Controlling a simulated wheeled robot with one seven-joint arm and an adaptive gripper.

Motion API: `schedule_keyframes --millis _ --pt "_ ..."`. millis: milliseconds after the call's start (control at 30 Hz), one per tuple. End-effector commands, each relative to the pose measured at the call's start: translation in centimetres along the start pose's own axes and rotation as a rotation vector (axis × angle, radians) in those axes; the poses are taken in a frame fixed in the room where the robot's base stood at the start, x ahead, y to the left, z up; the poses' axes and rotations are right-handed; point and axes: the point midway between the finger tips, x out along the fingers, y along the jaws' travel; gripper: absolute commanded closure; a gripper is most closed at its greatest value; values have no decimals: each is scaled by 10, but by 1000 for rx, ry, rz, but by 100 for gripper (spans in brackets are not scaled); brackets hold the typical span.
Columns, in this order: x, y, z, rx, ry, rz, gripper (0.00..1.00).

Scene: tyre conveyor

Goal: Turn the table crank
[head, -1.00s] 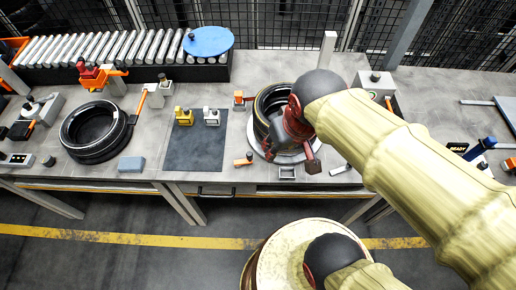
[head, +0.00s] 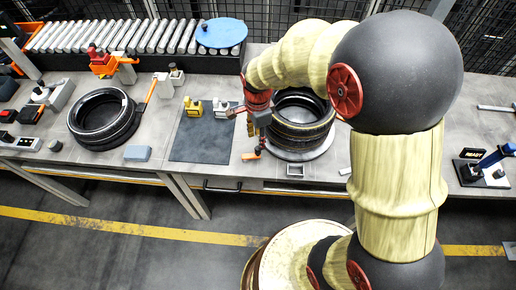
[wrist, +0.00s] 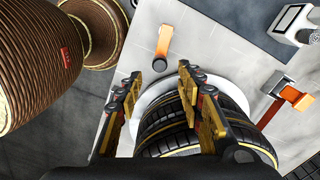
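The crank (head: 251,155) is a short orange arm with a dark knob, at the front left of the round turntable (head: 325,152). It also shows in the wrist view (wrist: 164,40), just beyond my fingertips. Stacked black tyres (head: 303,112) sit on the turntable and fill the space behind my fingers in the wrist view (wrist: 180,118). My gripper (head: 257,128) hangs pointing down above the crank, left of the tyres. In the wrist view its fingers (wrist: 159,76) are spread apart with nothing between them. I cannot tell whether a finger touches the knob.
A dark mat (head: 204,140) with yellow and grey small fixtures lies left of my gripper. An orange clamp-like part (wrist: 290,96) stands beside the tyres. Another tyre (head: 103,118) lies farther left. A roller conveyor (head: 120,37) with a blue disc (head: 221,33) runs behind.

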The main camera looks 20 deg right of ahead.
Motion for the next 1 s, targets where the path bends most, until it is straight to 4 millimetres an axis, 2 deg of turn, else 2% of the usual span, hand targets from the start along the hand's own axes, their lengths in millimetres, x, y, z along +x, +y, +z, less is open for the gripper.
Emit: schedule_keyframes --millis 167,400,600,1000 --pt "11 0 0 32 0 1 63" --pt "49 1 0 30 0 3 63" --pt "71 0 0 29 0 0 63" --pt "78 0 0 29 0 -1 63"
